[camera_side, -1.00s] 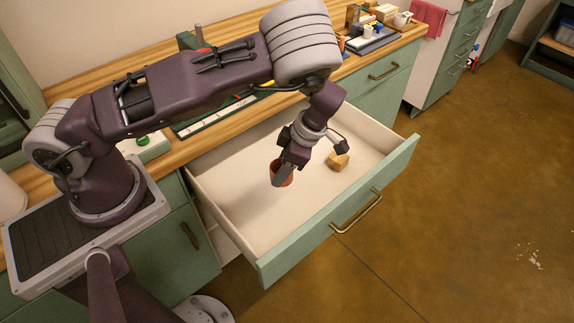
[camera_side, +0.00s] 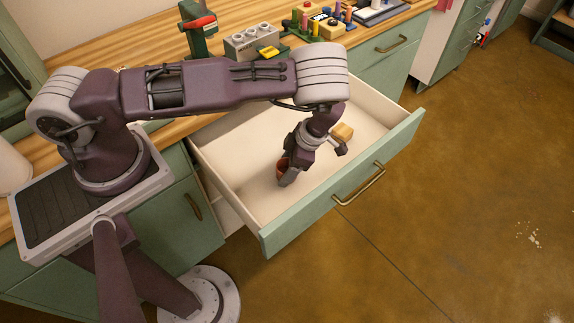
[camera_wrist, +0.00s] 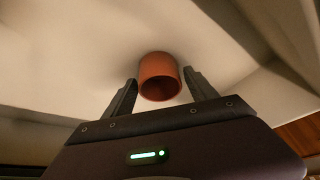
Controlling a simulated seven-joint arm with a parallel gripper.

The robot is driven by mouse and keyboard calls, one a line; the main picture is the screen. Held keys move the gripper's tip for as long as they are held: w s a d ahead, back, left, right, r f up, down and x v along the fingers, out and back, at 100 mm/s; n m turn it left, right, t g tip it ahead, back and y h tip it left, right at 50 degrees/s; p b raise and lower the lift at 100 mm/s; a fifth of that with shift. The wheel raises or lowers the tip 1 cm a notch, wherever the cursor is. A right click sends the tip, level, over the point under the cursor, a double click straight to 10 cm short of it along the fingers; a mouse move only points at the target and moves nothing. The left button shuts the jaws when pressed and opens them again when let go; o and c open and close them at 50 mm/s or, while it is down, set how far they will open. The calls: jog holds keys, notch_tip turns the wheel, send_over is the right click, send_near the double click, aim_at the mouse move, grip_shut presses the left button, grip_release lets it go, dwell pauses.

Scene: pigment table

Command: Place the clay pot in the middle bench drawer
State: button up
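The clay pot (camera_wrist: 160,76) is a small reddish-brown cup inside the pulled-out drawer (camera_side: 340,190). In the wrist view its open rim faces me and its base appears to rest on the pale drawer floor. In the side view the pot (camera_side: 282,167) is partly hidden by my gripper (camera_side: 288,178), which points down inside the drawer. In the wrist view my gripper (camera_wrist: 160,76) has its two dark fingers apart, one on each side of the pot, with a narrow gap visible on both sides.
A tan block (camera_side: 342,131) lies in the drawer, to the right of my gripper. The drawer's front panel and side walls surround the work. The bench top above holds a grey block with a yellow item (camera_side: 254,42), a green vise (camera_side: 198,30) and colored pegs (camera_side: 318,25).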

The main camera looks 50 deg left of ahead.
jog(key=v, duration=1.2)
jog(key=s+r+m+t+h, duration=0.1)
jog(key=s+r+m+h, duration=0.1)
jog(key=r+m, duration=0.35)
jog(key=s+r+m+h, duration=0.2)
jog(key=r, duration=0.7)
jog(key=s+r+m+t+h, duration=0.1)
jog(key=s+r+m, duration=0.15)
jog(key=r, duration=0.55)
jog(key=s+a+r+m+t, duration=0.1)
jog(key=s+r+m+t, duration=0.1)
jog(key=s+m, duration=0.3)
jog(key=s+a+r+m+t+y, duration=0.1)
jog(key=s+r+m+t, duration=0.1)
jog(key=s+r+m, duration=0.2)
jog(key=s+a+r+m+t, duration=0.2)
jog(key=s+r+m, duration=0.1)
jog(key=s+m, duration=0.4)
jog(key=shift+s+a+r+m+t+y, duration=0.1)
jog(key=shift+r+m+t+y, duration=0.1)
jog(key=shift+m+t+y, duration=0.25)
